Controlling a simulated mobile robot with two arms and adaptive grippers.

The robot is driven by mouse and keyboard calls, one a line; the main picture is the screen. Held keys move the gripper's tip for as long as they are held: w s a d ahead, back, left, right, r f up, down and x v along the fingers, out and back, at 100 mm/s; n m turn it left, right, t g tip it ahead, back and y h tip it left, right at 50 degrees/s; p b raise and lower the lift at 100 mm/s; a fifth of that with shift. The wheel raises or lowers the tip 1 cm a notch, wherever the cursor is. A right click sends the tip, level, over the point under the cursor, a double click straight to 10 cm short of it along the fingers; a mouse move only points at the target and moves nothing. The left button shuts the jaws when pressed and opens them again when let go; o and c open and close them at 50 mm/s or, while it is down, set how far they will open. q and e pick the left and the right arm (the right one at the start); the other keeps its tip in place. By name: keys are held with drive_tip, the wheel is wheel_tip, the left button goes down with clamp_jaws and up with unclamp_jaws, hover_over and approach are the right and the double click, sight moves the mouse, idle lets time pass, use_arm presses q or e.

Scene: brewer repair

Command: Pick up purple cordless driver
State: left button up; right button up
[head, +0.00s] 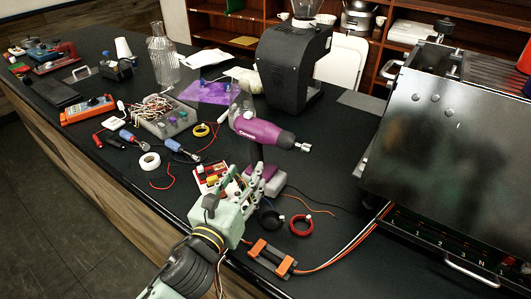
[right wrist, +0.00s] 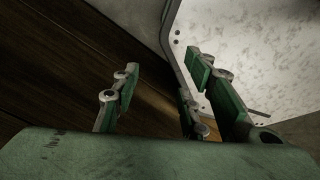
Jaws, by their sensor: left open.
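The purple cordless driver (head: 262,133) stands upright on the black counter in the head view. Its grey chuck points right, and its purple and grey battery base (head: 266,181) rests on the counter. My left gripper (head: 243,187) is open just in front of the driver, low beside its handle and base. Its fingers overlap the base in the picture, so I cannot tell whether they touch it. The lower handle is partly hidden. My right gripper (right wrist: 162,92) shows in the right wrist view, its fingers apart with nothing between them.
A red and white part with yellow pieces (head: 211,175) lies left of my left gripper. Black and red tape rolls (head: 301,225) and an orange-ended block (head: 270,258) lie to the right. A black grinder (head: 292,70) stands behind the driver; a large metal machine (head: 450,140) fills the right.

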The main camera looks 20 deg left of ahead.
sight(254, 159)
use_arm(q)
drive_tip(key=shift+w+d+r+p, duration=0.15)
drive_tip(key=shift+w+p, duration=0.15)
drive_tip(key=shift+w, duration=0.7)
drive_tip(key=w, duration=0.2)
drive_tip(key=shift+w+d+p, duration=0.1)
drive_tip(key=shift+w+p, duration=0.2)
drive_tip(key=shift+w, duration=0.1)
drive_tip(key=shift+w+f, duration=0.25)
drive_tip(key=shift+w, duration=0.2)
drive_tip(key=c, duration=0.9)
clamp_jaws()
use_arm(e)
drive_tip(key=shift+s+r, duration=0.35)
drive_tip(key=shift+s, duration=0.25)
drive_tip(key=shift+s+r, duration=0.3)
drive_tip(key=shift+s, duration=0.25)
drive_tip(key=shift+w, duration=0.1)
use_arm(q)
drive_tip(key=shift+w+r, duration=0.1)
drive_tip(key=shift+r, duration=0.1)
use_arm(e)
drive_tip(key=shift+w, duration=0.1)
